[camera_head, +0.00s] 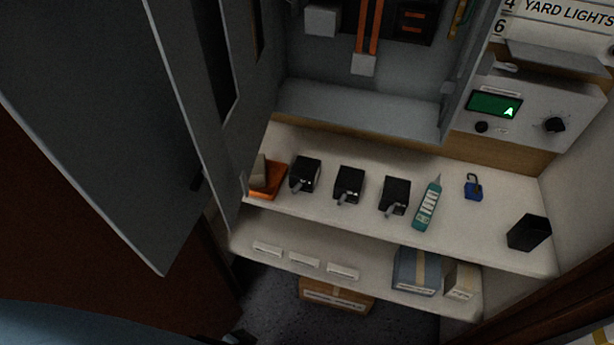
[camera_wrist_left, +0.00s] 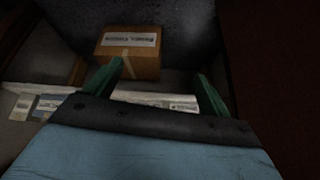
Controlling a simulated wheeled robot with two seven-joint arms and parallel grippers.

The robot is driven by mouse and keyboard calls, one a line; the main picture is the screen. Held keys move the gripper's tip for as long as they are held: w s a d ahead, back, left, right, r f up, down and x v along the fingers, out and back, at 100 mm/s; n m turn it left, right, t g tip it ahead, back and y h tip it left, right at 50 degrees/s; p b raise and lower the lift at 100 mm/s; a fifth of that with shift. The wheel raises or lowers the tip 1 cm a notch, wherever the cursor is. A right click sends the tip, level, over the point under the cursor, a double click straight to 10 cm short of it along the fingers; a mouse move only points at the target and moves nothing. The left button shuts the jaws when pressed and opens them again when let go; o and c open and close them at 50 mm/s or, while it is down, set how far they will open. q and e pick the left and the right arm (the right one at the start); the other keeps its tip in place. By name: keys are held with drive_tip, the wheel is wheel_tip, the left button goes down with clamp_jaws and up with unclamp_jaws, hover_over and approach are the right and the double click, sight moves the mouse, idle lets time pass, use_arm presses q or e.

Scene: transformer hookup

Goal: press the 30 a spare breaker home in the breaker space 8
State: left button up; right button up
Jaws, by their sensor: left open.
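Three black breakers with grey levers stand in a row on the upper shelf: a left one (camera_head: 305,175), a middle one (camera_head: 349,184) and a right one (camera_head: 395,194). I cannot read which is the 30 A spare. The open electrical panel (camera_head: 360,103) is above them; only its lower part shows, with a dark breaker (camera_head: 412,20) mounted inside. Space 8 cannot be made out. My left gripper (camera_wrist_left: 160,70) is open and empty in the left wrist view, its green fingers apart and pointing toward a cardboard box. My right gripper is out of view.
The grey panel door (camera_head: 110,120) hangs open at left. The shelf (camera_head: 480,235) also holds an orange item (camera_head: 267,180), a teal tester (camera_head: 428,203), a blue padlock (camera_head: 473,189) and a black block (camera_head: 529,233). A cardboard box (camera_head: 337,294) is below; it shows in the wrist view (camera_wrist_left: 130,62).

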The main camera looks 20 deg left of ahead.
use_arm(q)
drive_tip(key=w+d+r+t+b, duration=0.35)
drive_tip(key=w+r, duration=0.35)
drive_tip(key=w, duration=0.4)
drive_tip(key=n+t+b, duration=0.2)
drive_tip(key=t+b, duration=0.4)
drive_tip(key=t, duration=0.3)
approach(303, 172)
drive_tip(key=w, duration=0.5)
drive_tip(key=shift+w+d+f, duration=0.1)
drive_tip(key=shift+w+d, duration=0.05)
drive_tip(key=shift+w+b, duration=0.65)
drive_tip(key=shift+w, duration=1.75)
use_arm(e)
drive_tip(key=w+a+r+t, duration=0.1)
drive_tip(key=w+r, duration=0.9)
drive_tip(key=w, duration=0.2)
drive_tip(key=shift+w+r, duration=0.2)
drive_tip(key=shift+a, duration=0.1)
use_arm(q)
drive_tip(key=c, duration=1.1)
drive_tip(key=shift+r, duration=0.2)
